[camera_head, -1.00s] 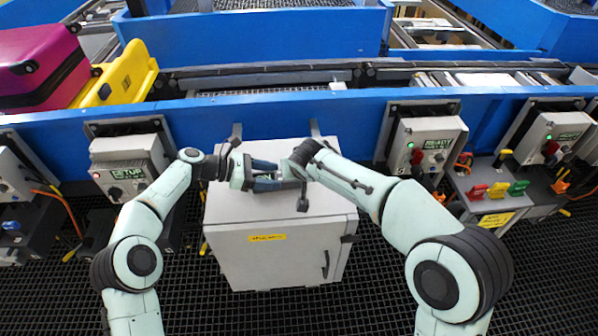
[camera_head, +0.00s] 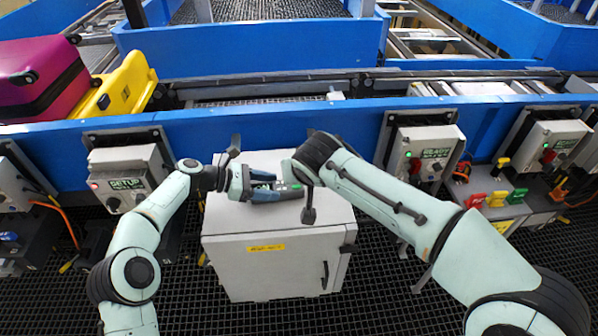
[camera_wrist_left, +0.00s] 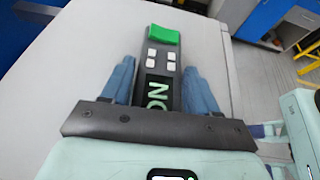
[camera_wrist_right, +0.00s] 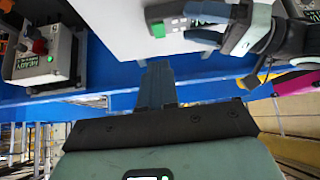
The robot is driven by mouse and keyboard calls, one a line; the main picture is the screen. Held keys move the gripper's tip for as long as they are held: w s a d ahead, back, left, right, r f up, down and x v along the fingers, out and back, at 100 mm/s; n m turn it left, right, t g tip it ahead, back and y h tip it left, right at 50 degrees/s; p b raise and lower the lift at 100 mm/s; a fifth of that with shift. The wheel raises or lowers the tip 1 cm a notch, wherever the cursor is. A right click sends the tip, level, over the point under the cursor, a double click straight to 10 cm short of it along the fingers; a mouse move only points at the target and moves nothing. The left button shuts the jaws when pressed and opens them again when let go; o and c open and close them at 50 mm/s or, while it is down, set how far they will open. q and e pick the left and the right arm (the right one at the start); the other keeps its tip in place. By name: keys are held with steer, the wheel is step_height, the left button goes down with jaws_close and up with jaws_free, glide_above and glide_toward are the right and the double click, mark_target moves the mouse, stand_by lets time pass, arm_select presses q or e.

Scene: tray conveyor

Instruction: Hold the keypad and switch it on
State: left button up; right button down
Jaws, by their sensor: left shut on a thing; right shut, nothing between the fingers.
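The keypad (camera_head: 290,188) is a dark slim box, seen at the cabinet top. In the left wrist view the keypad (camera_wrist_left: 161,75) has a green button at its far end, several white buttons, and a display with lit green letters that read ON. My left gripper (camera_head: 268,188) is shut on the keypad, with one blue finger (camera_wrist_left: 158,70) on each side of it. In the right wrist view my right gripper (camera_wrist_right: 156,68) is shut and empty, its tips apart from the keypad (camera_wrist_right: 176,22) in the picture. In the head view the right wrist hides its fingers.
The grey cabinet (camera_head: 275,270) with a yellow label stands under both grippers. The blue conveyor wall (camera_head: 260,125) runs behind it. A SETUP control box (camera_head: 125,175) is at left and a READY box (camera_head: 425,150) at right.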

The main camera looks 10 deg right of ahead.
steer(key=shift+s+v, duration=0.2)
steer(key=shift+v, duration=1)
steer(key=shift+f, duration=0.2)
arm_select(q)
steer(key=o, duration=1.3)
